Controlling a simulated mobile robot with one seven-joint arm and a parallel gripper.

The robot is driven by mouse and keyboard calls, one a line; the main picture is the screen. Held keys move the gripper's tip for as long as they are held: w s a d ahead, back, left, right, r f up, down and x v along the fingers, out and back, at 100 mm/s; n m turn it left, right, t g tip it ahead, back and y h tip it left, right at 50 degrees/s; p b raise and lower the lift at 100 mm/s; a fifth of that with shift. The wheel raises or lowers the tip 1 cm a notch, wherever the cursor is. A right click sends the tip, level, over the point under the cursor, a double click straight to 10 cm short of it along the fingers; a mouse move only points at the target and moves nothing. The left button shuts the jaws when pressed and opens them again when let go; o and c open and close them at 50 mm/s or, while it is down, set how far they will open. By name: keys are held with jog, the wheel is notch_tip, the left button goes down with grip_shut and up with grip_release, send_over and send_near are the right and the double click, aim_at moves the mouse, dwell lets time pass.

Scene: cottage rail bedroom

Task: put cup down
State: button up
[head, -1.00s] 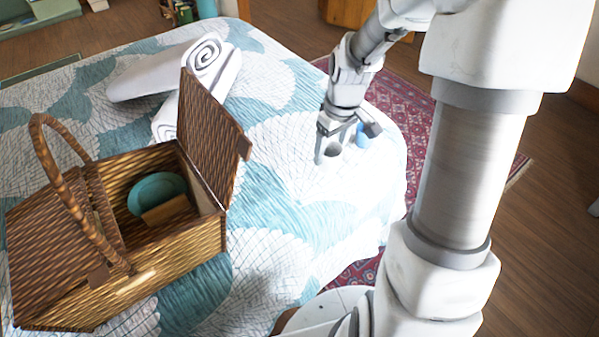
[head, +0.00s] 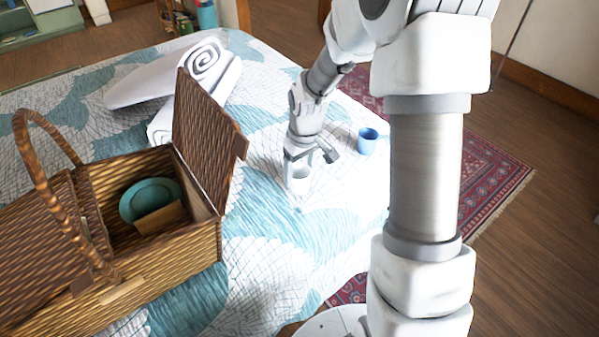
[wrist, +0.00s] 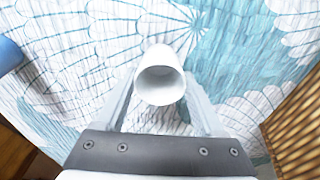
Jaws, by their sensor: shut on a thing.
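A white cup (head: 299,181) is held in my gripper (head: 309,166), over the patterned bedspread to the right of the wicker basket. In the wrist view, the white cup (wrist: 160,80) sits between the two fingers of my gripper (wrist: 160,100), with its open mouth towards the camera. I cannot tell whether its base touches the bedspread. A blue cup (head: 367,142) stands apart on the bed, right of my gripper; part of a blue thing (wrist: 9,55) shows at the left edge of the wrist view.
The wicker basket (head: 175,262) stands open at the left, with its lid (head: 205,140) raised towards my gripper. A teal dish (head: 150,192) is inside it. Rolled white towels (head: 185,75) lie behind. The bedspread (head: 285,245) in front of the cup is clear.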

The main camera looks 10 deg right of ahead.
jog(key=shift+f, duration=0.2)
jog(key=o, duration=1.4)
jog(key=shift+r, duration=0.1)
